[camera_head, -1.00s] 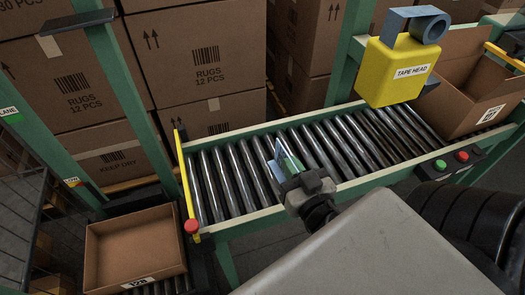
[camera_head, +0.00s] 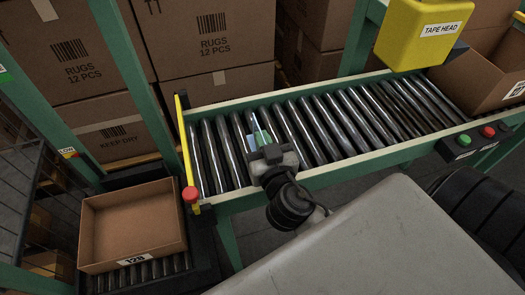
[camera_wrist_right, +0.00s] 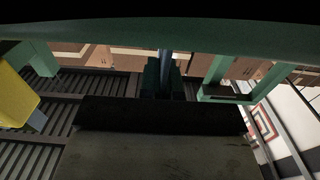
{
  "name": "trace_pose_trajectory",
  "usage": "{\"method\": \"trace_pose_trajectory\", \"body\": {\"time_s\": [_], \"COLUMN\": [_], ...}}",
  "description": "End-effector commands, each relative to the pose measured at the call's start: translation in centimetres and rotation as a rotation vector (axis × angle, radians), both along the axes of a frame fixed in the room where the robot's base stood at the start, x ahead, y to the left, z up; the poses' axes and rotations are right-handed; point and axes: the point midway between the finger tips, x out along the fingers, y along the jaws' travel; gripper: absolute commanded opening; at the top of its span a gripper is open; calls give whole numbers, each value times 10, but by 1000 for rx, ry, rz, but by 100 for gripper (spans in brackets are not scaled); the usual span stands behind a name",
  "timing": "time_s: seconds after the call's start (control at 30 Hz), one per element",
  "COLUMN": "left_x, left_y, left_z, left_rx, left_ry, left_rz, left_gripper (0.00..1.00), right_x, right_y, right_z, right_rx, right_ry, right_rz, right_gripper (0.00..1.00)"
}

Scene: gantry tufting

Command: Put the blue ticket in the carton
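The ticket also shows as a narrow blue strip between the fingers in the right wrist view (camera_wrist_right: 163,62). An open, empty-looking brown carton (camera_head: 133,212) with a number label stands at the lower left, left of and apart from the gripper. Another open carton (camera_head: 478,88) stands on the conveyor at the right. My left gripper is not in view.
A yellow bar (camera_head: 184,150) with a red knob (camera_head: 191,194) stands at the conveyor's left end, between gripper and left carton. A yellow tape head (camera_head: 420,35) hangs at the right. Green posts and stacked boxes stand behind. A wire cage (camera_head: 35,180) is at far left.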

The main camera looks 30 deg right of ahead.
Motion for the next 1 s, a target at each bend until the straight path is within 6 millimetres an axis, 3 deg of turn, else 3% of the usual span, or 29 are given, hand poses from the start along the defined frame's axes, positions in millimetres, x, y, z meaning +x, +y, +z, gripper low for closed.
{"method": "trace_pose_trajectory", "body": {"time_s": [0.27, 0.7, 0.87, 1.0], "left_x": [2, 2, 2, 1], "left_y": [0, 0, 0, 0], "left_z": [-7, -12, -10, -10], "left_rx": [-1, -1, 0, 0], "left_ry": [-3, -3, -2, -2], "left_rz": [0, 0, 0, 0], "left_gripper": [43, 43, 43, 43], "right_x": [0, 0, -1, -1], "right_y": [0, 0, 0, 0], "right_z": [-38, -45, -42, -42], "right_rx": [-3, 1, 0, 0], "right_ry": [5, 3, 3, 3], "right_rz": [1, 1, 1, 1], "right_gripper": [0, 0, 28, 29]}}
